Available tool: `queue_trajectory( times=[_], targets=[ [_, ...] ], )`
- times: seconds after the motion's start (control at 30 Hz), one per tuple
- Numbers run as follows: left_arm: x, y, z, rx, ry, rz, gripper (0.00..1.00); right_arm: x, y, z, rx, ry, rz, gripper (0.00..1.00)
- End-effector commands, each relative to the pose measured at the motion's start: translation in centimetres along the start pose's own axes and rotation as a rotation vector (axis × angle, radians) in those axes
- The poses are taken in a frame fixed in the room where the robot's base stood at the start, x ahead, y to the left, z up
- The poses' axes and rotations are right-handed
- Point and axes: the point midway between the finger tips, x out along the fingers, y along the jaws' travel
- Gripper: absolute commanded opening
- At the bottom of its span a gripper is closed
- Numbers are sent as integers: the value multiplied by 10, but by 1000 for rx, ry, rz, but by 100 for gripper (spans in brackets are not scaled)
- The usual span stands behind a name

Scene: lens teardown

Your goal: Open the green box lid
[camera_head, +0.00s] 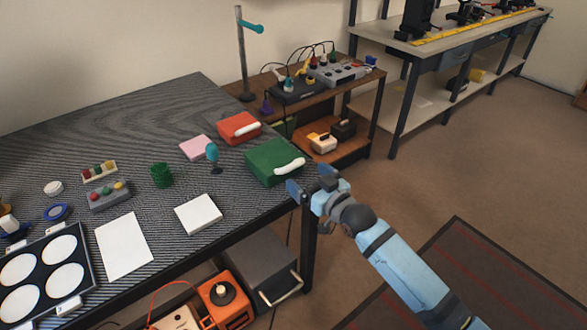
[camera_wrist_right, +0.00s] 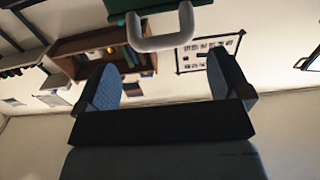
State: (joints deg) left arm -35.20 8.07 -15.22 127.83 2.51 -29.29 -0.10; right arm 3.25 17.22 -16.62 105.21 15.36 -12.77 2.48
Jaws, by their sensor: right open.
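The green box (camera_head: 272,160) sits shut at the right edge of the striped table, with a white handle (camera_head: 289,165) on its right side. My right gripper (camera_head: 310,184) is open and empty, just right of and slightly below the handle, apart from it. In the right wrist view the handle (camera_wrist_right: 161,29) shows ahead of the two spread fingers (camera_wrist_right: 165,82), towards the top of the picture, with a dark green part of the box above it. My left gripper is not in view.
A red box (camera_head: 238,127) with a white handle stands behind the green box. Below the table are a grey cabinet (camera_head: 262,270) and an orange device (camera_head: 222,300).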

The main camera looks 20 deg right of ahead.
Motion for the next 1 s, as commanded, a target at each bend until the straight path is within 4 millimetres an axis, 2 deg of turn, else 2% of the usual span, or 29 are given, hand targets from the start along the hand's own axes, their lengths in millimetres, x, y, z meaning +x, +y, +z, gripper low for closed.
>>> queue_trajectory(
  times=[0.1, 0.3, 0.47, 0.73, 0.93, 0.97, 1.0],
  targets=[
    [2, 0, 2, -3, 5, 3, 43, 25, 0, 1, 0, 2, -1, 95],
    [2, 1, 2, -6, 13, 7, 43, 52, 0, 1, 0, 1, 0, 95],
    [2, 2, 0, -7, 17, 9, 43, 60, 0, 0, -1, 0, 0, 95],
    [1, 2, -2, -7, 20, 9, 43, 61, 0, 0, -1, 0, -1, 95],
    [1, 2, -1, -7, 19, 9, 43, 60, 0, 0, -1, 0, 0, 49],
    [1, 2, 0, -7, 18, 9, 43, 60, 0, 0, -1, 0, 0, 43],
    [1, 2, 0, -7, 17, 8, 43, 60, 0, 0, -1, 0, 0, 43]
  ],
)
